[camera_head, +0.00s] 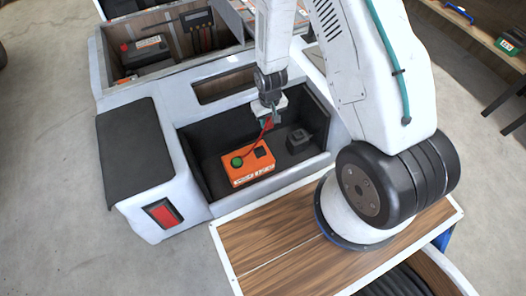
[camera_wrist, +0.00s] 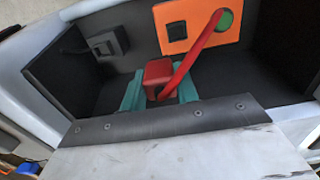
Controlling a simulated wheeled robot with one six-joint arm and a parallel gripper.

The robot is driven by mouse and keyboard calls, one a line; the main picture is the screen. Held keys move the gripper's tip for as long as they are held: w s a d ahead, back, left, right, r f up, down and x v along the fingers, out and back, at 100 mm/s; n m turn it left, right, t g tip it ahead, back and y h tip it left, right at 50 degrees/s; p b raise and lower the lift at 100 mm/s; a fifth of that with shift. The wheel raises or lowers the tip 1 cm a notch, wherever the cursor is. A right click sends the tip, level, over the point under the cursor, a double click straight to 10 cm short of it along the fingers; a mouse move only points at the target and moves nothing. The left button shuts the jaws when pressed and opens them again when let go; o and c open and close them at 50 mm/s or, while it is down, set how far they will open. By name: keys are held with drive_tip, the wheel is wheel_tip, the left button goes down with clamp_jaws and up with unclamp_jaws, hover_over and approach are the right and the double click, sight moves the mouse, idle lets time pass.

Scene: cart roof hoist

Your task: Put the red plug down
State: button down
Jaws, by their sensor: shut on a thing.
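My gripper (camera_head: 266,117) is shut on the red plug (camera_wrist: 159,74), with its teal fingers on either side. The plug is held over the dark recess (camera_head: 212,143) of the white cart. A red cable (camera_wrist: 196,55) runs from the plug toward the green round part of the orange box (camera_head: 248,166). In the head view the plug is small and partly hidden by the gripper.
A small black block (camera_head: 299,140) stands in the recess to the right of the orange box; it also shows in the wrist view (camera_wrist: 106,44). Recess walls surround the gripper. A black pad (camera_head: 147,150) lies on the left. Bare recess floor shows around the block.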

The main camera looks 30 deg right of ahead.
drive_tip(key=s+f, duration=0.4)
drive_tip(key=s, duration=0.4)
drive_tip(key=s+f, duration=0.4)
drive_tip(key=s, duration=0.3)
drive_tip(key=w+a, duration=0.1)
drive_tip(key=w, duration=0.3)
drive_tip(key=w+a+f, duration=0.1)
drive_tip(key=w, duration=0.4)
drive_tip(key=w+a+f, duration=0.1)
drive_tip(key=w+a, duration=0.1)
drive_tip(key=w, duration=0.3)
drive_tip(key=shift+w, duration=0.25)
wheel_tip(320, 180, down, 4)
drive_tip(key=shift+r, duration=0.25)
drive_tip(key=c, duration=1.1)
unclamp_jaws()
drive_tip(key=shift+o, duration=0.2)
